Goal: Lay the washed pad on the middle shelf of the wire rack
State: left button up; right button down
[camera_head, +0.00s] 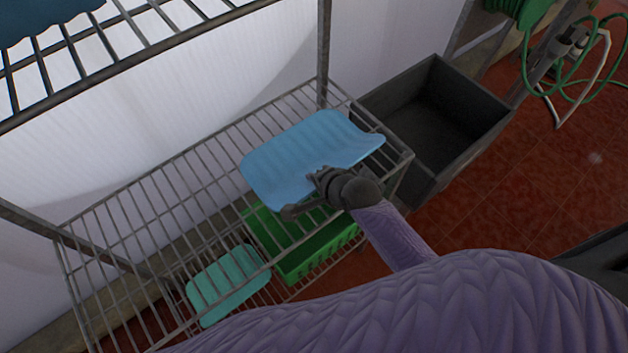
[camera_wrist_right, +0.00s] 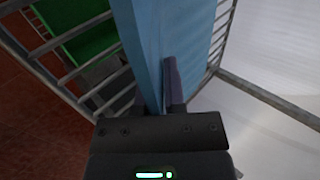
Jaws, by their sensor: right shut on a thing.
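The blue pad (camera_head: 300,155) is over the right part of the wire rack's middle shelf (camera_head: 150,215) in the head view, with its right end curled. My right gripper (camera_head: 312,192) is shut on the pad's near edge. In the right wrist view the pad (camera_wrist_right: 180,45) runs up between the fingers of the right gripper (camera_wrist_right: 165,100). I cannot tell whether the pad touches the shelf wires. My left gripper is not in view.
A green basket (camera_head: 320,250) and a teal pad (camera_head: 228,283) sit below the shelf. Another blue item lies on the top shelf (camera_head: 130,45). A rack post (camera_head: 323,50) stands behind the pad. A dark bin (camera_head: 395,105) is to the right. The shelf's left part is bare.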

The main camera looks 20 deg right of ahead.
jog(key=c, duration=1.1)
grip_release()
jog(key=shift+c, duration=0.2)
jog(key=o, duration=0.4)
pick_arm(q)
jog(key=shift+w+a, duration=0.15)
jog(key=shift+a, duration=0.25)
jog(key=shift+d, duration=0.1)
